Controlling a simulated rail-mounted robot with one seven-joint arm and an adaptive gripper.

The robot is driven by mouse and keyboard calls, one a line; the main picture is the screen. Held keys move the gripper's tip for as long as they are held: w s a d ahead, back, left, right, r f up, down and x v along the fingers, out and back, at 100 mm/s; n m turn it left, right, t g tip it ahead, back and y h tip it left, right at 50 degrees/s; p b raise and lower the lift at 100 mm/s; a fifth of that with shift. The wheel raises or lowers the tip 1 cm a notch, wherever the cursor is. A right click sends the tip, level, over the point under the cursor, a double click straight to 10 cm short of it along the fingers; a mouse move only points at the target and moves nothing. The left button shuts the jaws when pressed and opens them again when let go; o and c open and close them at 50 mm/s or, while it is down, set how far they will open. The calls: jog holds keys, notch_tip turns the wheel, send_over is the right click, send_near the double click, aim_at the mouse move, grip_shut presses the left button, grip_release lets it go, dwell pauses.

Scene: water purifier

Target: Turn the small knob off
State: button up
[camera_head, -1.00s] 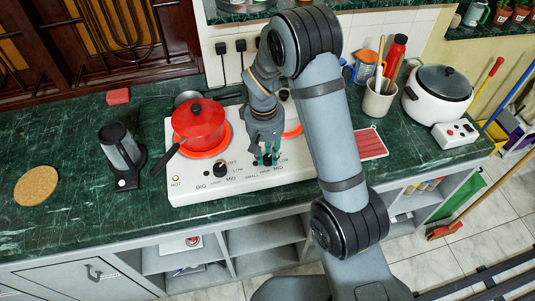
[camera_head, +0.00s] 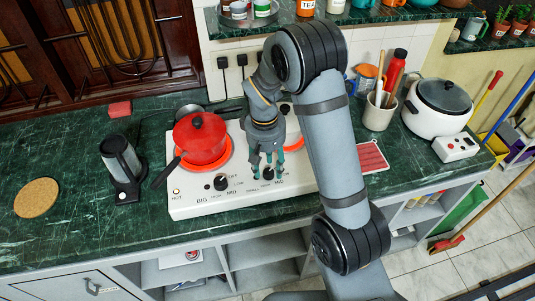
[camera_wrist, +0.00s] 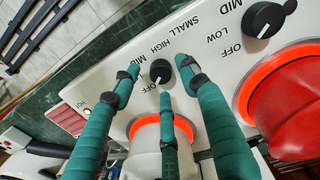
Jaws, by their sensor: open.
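The small knob (camera_head: 267,173) is a black dial on the front of the white two-burner stove (camera_head: 190,209). In the wrist view the small knob (camera_wrist: 160,71) shows a white pointer mark aimed to the lower left, away from the HIGH label. Part of the label ring is hidden by a finger.
The big knob (camera_head: 221,182) is left of the small one. A red pot (camera_head: 200,138) sits on the left burner, its handle toward the front left. A red-white mat (camera_head: 372,158) lies right of the stove. A white cooker (camera_head: 440,105) stands farther right.

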aim_at(267, 173)
notch_tip(267, 173, up, 10)
jog(key=shift+s+a+r, duration=0.15)
jog(key=shift+a+r, duration=0.05)
jog(key=shift+r, duration=0.05)
jog(key=shift+o, duration=0.2)
